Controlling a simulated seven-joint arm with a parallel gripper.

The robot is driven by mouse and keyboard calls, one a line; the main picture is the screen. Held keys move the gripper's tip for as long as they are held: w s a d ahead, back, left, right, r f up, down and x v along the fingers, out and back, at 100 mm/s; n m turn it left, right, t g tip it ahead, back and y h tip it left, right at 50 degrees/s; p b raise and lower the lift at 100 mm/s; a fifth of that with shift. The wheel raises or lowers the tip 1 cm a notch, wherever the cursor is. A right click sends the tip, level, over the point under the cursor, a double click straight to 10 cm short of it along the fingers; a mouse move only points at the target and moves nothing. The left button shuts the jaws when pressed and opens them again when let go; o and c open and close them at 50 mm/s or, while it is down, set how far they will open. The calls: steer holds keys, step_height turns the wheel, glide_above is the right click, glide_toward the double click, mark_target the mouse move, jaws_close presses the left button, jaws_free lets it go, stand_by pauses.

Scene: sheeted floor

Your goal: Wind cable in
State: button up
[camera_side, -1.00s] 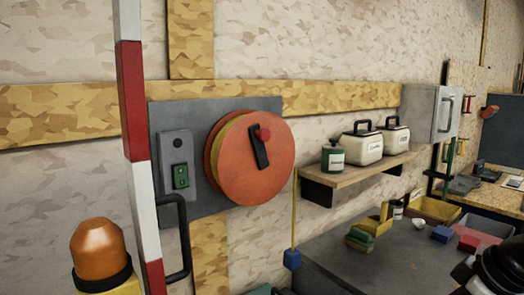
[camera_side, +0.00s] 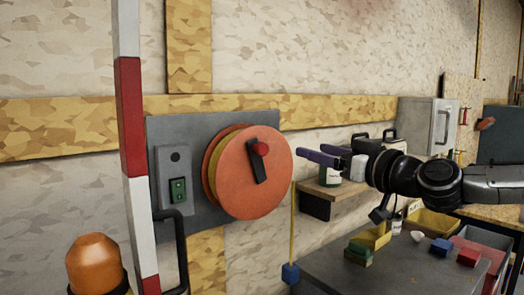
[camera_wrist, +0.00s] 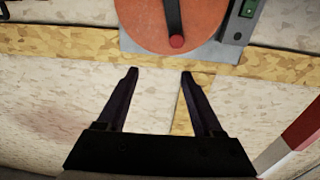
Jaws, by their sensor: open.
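An orange cable reel (camera_side: 240,187) is mounted on a grey wall plate (camera_side: 193,135). Its black crank (camera_side: 257,171) points up to a red knob (camera_side: 260,148). A yellow cable (camera_side: 293,225) hangs at the reel's right, with a blue block (camera_side: 290,273) at its lower end. My gripper (camera_side: 312,152) is open and empty, to the right of the knob in the side view. The wrist view shows the scene upside down: the red knob (camera_wrist: 177,41) lies just beyond and between my open fingertips (camera_wrist: 159,74), apart from them.
A green switch box (camera_side: 175,185) and a black bar handle (camera_side: 178,240) are left of the reel. A red-and-white pole (camera_side: 130,120) and an orange lamp (camera_side: 95,265) stand nearer. A shelf (camera_side: 325,188) with containers is behind my gripper, above a grey bench (camera_side: 350,275).

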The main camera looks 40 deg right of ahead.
mark_target(263, 150)
steer(key=shift+n+y, duration=0.3)
steer(key=shift+y, duration=0.2)
steer(key=w, duration=0.5)
steer(key=w+a+f, duration=0.1)
steer(key=w, duration=0.4)
steer(key=w+a, duration=0.1)
steer(key=w, duration=0.4)
steer(key=shift+a+f, duration=0.2)
steer(key=shift+f, duration=0.1)
jaws_close()
steer(key=shift+a, duration=0.15)
